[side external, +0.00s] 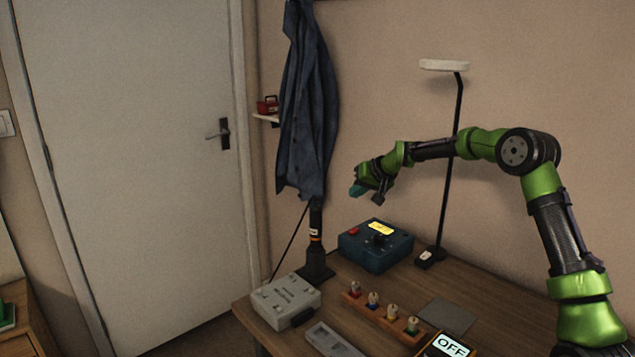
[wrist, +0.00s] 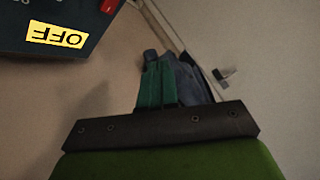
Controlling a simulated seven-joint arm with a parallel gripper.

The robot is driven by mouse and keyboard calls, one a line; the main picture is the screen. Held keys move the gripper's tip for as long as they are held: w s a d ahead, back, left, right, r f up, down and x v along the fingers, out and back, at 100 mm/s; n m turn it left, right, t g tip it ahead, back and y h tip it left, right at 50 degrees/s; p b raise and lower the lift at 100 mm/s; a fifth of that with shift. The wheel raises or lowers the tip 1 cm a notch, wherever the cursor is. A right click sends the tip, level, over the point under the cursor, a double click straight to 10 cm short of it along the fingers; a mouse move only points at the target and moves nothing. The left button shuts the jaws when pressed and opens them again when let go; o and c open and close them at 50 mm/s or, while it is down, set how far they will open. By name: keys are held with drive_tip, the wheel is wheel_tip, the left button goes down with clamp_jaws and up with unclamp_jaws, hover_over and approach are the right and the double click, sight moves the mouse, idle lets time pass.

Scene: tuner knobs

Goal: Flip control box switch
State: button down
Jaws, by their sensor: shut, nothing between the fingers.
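A blue box (side external: 365,252) stands at the back of the desk. Its top has a red part (side external: 352,231), a black knob (side external: 379,238) and a yellow label (side external: 381,228). In the wrist view the box (wrist: 20,25) fills the top left corner, and its label (wrist: 56,36) reads OFF upside down. The red part (wrist: 110,5) is cut by the top edge there. My gripper (side external: 356,190) is in the air above the box, clear of it. In the wrist view its teal fingers (wrist: 158,80) are together with nothing between them.
A lamp (side external: 455,140) stands right of the box. A blue coat (side external: 305,110) hangs behind left.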

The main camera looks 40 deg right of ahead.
sight(358, 230)
drive_tip(key=shift+f, duration=0.1)
drive_tip(key=shift+d+f, duration=0.2)
drive_tip(key=shift+f, duration=1.25)
drive_tip(key=shift+d+f, duration=0.15)
drive_tip(key=shift+f, duration=1.25)
drive_tip(key=shift+d+f, duration=0.2)
drive_tip(key=shift+f, duration=1.25)
drive_tip(key=shift+d+f, duration=0.1)
drive_tip(key=shift+f, duration=0.3)
drive_tip(key=shift+f, duration=0.3)
drive_tip(key=shift+r, duration=0.1)
drive_tip(key=shift+r, duration=0.65)
drive_tip(key=shift+a+r, duration=0.25)
drive_tip(key=shift+r, duration=1)
drive_tip(key=shift+a+r, duration=0.2)
drive_tip(key=shift+r, duration=1)
